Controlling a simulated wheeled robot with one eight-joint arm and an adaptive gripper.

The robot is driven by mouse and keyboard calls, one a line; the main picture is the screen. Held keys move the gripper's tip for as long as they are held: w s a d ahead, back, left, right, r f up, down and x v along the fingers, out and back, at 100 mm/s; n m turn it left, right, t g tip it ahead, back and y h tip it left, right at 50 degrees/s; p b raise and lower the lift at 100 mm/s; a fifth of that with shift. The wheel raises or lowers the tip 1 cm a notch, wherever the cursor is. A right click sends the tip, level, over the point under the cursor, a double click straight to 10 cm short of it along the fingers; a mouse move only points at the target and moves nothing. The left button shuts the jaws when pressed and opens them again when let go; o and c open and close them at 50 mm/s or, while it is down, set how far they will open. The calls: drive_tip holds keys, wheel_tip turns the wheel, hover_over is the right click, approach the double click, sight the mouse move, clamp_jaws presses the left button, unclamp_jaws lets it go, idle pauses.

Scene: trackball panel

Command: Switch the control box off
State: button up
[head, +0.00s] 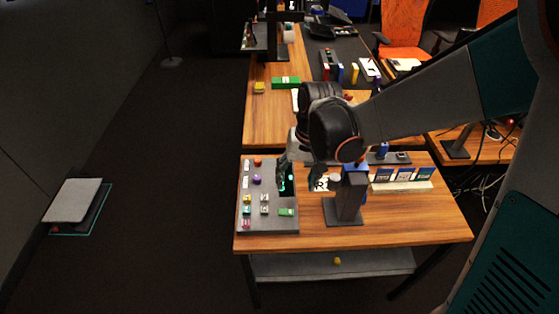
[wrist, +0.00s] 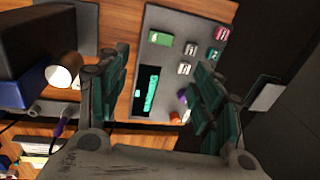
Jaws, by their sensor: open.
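The control box (head: 270,226) is a grey slab at the left end of the near wooden table. Coloured and white buttons run down its left part, including an orange one (head: 257,162) and a purple one (head: 257,180). A green button (head: 286,212) sits at its near right and also shows in the wrist view (wrist: 160,38). A dark display with teal marks (wrist: 147,90) lies on its face. My gripper (head: 284,174) is open and empty over the box. In the wrist view its fingers (wrist: 162,65) straddle the display, and one hides part of the button area.
A dark stand with a blue top (head: 349,195) stands right of the box. A rack of blue cards (head: 402,182) lies farther right. The table front is clear. A grey-topped stool or box (head: 74,200) is on the floor at left.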

sight(286, 212)
drive_tip(key=f+b, duration=0.2)
drive_tip(key=f, duration=0.2)
drive_tip(key=a+f+b, duration=0.1)
drive_tip(key=f+b, duration=0.1)
drive_tip(key=f, duration=0.3)
drive_tip(key=a+f+b, duration=0.1)
drive_tip(key=f+b, duration=0.1)
drive_tip(key=f, duration=0.3)
drive_tip(key=shift+a+f, duration=0.1)
drive_tip(key=shift+f, duration=0.05)
